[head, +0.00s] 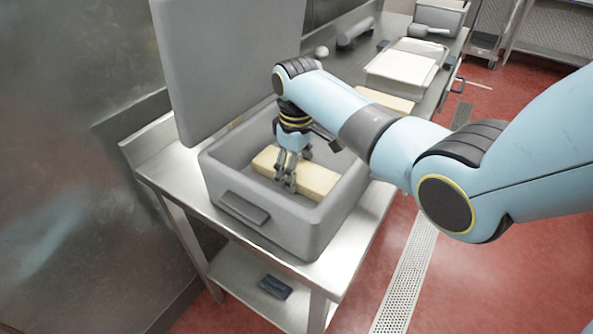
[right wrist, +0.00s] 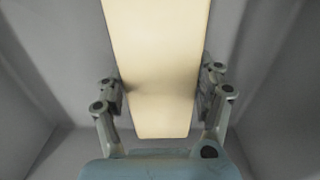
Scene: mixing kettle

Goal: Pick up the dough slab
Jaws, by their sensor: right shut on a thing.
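The dough slab (head: 316,178) is a pale yellow block inside the open grey bin (head: 256,229) on the metal table. In the right wrist view the slab (right wrist: 158,45) runs up the middle of the picture. My right gripper (head: 287,181) reaches down into the bin from above. Its fingers (right wrist: 160,90) press on both long sides of the slab near one end. Whether the slab touches the bin's floor is hard to tell. My left gripper is not in view.
The bin's grey lid (head: 228,62) stands raised behind it. Another pale slab (head: 386,99) lies on the table beyond the bin, near a white-topped tray (head: 403,67). A grey roller-like object (head: 355,34) and a small round object (head: 321,52) lie farther back.

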